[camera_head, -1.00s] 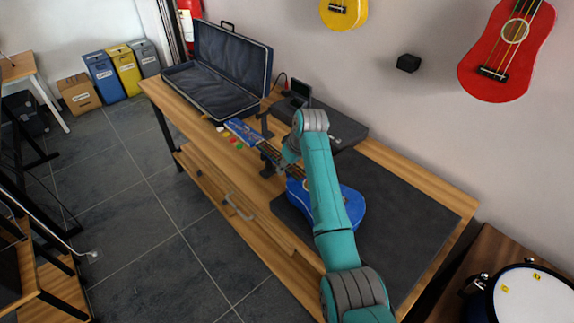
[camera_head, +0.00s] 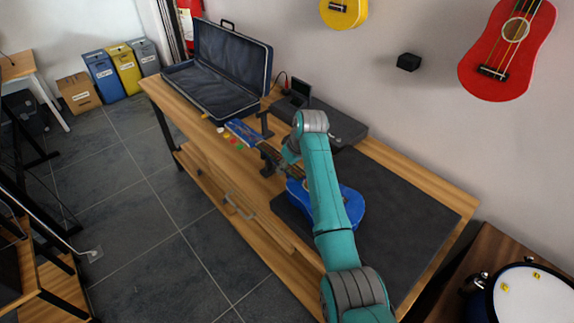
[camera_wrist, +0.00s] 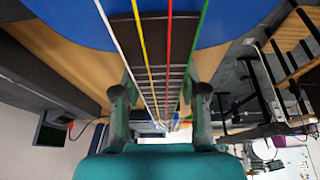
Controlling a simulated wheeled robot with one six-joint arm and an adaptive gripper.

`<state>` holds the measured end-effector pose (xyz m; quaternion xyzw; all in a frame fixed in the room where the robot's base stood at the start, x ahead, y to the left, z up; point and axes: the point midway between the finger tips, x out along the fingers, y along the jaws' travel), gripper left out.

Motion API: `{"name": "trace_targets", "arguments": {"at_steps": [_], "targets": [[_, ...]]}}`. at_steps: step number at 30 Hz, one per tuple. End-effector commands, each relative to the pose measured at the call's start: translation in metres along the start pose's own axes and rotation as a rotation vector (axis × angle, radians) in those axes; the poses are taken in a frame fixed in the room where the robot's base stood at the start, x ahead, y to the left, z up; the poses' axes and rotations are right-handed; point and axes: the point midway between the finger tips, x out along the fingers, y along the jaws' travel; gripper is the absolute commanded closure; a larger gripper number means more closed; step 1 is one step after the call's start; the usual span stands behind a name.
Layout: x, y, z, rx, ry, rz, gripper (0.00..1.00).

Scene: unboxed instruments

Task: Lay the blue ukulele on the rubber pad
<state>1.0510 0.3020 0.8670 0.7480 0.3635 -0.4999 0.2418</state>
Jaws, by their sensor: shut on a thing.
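The blue ukulele (camera_head: 353,206) lies along the workbench, its body at the near end over the dark rubber pad (camera_head: 420,215) and its headstock pointing to the far left. My gripper (camera_head: 287,167) is shut around its neck. In the wrist view, my gripper (camera_wrist: 160,97) has one finger on each side of the dark fretboard with its coloured strings, and the blue body (camera_wrist: 70,20) fills the top. My arm covers part of the body, and I cannot tell whether the body touches the pad.
An open instrument case (camera_head: 222,75) stands at the bench's far end. Black upright holders (camera_head: 266,126) and small coloured pieces (camera_head: 230,138) are near the headstock. A dark flat box (camera_head: 335,128) lies by the wall. The pad's right part is clear. A drum (camera_head: 535,300) stands at lower right.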

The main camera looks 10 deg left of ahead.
Motion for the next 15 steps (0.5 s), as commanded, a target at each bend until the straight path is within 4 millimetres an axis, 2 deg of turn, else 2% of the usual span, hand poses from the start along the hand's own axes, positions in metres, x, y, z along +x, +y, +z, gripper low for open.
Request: {"name": "trace_targets", "arguments": {"at_steps": [2, 3, 5, 6, 15], "targets": [[0.0002, 0.0001, 0.0003, 0.0, 0.0, 0.0, 0.94], [0.0002, 0.0002, 0.0004, 0.001, 0.0, 0.0, 0.48], [0.0002, 0.0002, 0.0004, 0.001, 0.0, 0.0, 0.33], [0.0002, 0.0002, 0.0004, 0.001, 0.0, 0.0, 0.28], [0.0002, -0.0001, 0.001, 0.001, -0.002, -0.001, 0.28]]}}
